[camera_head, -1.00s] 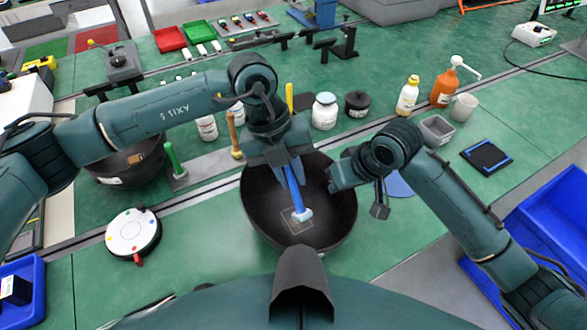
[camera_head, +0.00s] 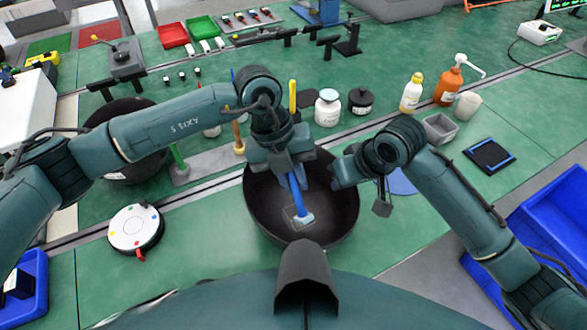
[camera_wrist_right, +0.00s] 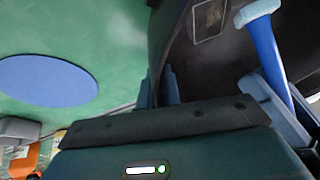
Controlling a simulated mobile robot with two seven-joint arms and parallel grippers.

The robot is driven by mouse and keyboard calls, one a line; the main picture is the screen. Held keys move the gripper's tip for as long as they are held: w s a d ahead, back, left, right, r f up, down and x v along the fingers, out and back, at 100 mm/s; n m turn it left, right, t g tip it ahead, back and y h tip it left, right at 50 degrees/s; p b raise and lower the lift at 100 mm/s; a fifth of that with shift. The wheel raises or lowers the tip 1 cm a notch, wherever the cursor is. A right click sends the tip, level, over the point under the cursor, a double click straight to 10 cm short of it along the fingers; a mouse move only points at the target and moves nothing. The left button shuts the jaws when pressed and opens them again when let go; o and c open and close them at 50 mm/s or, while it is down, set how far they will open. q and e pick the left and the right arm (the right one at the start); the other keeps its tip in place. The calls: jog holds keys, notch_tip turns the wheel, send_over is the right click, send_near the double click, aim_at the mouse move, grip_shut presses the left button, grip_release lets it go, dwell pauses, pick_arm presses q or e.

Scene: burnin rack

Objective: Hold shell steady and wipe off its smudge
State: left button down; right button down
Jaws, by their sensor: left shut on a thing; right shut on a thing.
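The shell is a black bowl (camera_head: 335,225) standing on the green bench, also seen in the right wrist view (camera_wrist_right: 185,60). My left gripper (camera_head: 292,168) is over the bowl, shut on a blue-handled wiping tool (camera_head: 298,198). The tool points down into the bowl, its pale head close to the inner wall. A square outlined smudge (camera_head: 290,213) shows beside the head and is partly hidden by it; it also shows in the right wrist view (camera_wrist_right: 209,18). My right gripper (camera_head: 341,174) is shut on the bowl's right rim; its fingertips are partly hidden.
A white round dial with coloured dots (camera_head: 133,227) lies to the left. A second dark bowl (camera_head: 150,168) stands behind my left arm. Bottles, a cup and a grey tray (camera_head: 438,130) stand back right. A blue disc (camera_wrist_right: 45,80) lies beside the bowl.

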pick_arm(q)
jog(key=shift+f, duration=1.6)
jog(key=shift+w+a+f, duration=0.2)
jog(key=shift+w+f, duration=0.15)
jog(key=shift+f, duration=0.25)
jog(key=shift+w+a, duration=0.45)
jog(key=shift+w, duration=0.3)
jog(key=shift+w+a, duration=0.4)
jog(key=shift+w, duration=0.4)
jog(key=shift+w+a, duration=0.45)
jog(key=shift+w, duration=0.3)
jog(key=shift+s+d+f, duration=0.1)
jog(key=shift+s+d, duration=0.4)
jog(key=shift+s, duration=0.35)
jog(key=shift+s+d+r, duration=0.1)
jog(key=shift+s+d, duration=0.35)
jog(key=shift+s, duration=0.45)
jog(key=shift+s+d+f, duration=0.1)
jog(key=shift+s+d, duration=0.4)
jog(key=shift+s, duration=0.35)
jog(key=shift+s+r, duration=0.1)
jog(key=shift+r, duration=4)
pick_arm(e)
jog(key=c, duration=1.5)
grip_release()
